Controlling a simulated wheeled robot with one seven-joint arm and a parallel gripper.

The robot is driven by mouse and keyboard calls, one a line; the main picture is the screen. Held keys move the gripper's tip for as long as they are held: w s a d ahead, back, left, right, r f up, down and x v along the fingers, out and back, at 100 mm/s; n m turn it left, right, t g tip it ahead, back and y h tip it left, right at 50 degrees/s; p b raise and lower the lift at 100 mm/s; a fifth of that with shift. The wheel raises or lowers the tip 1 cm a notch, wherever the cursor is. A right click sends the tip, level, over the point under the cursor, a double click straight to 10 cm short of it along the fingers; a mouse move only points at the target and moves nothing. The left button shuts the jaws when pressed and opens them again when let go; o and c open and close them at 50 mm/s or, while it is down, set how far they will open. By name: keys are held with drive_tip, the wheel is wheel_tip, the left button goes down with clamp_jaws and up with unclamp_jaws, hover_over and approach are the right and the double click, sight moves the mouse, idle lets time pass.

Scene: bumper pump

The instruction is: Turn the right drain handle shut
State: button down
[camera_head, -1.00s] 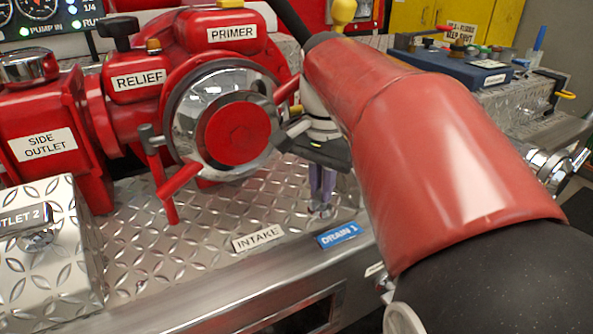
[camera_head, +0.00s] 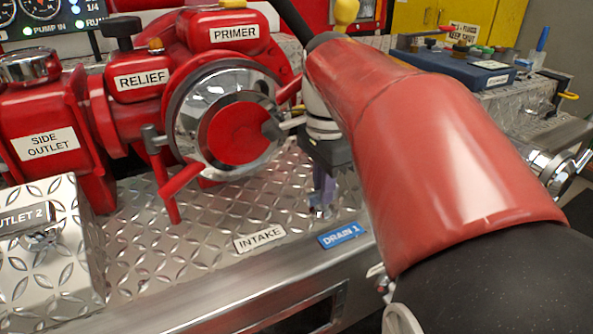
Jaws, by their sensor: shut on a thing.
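The drain handle (camera_head: 320,212) is a small shiny metal part on the diamond-plate deck, just behind the blue DRAIN 1 label (camera_head: 341,236). Only its lower part shows; the rest is hidden by my fingers. My gripper (camera_head: 322,200) points straight down over it with purple-grey fingers, shut on the handle. The fingers overlap in this view, so the grip itself is hard to see. The handle's exact angle cannot be told.
The red intake valve with its chrome ring (camera_head: 232,120) and red hand levers stands close left of my gripper. A white INTAKE label (camera_head: 260,238) lies on the deck. A blue case (camera_head: 470,72) sits at the back right. My red arm covers the right middle.

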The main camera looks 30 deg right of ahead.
drive_tip(key=c, duration=1.5)
unclamp_jaws()
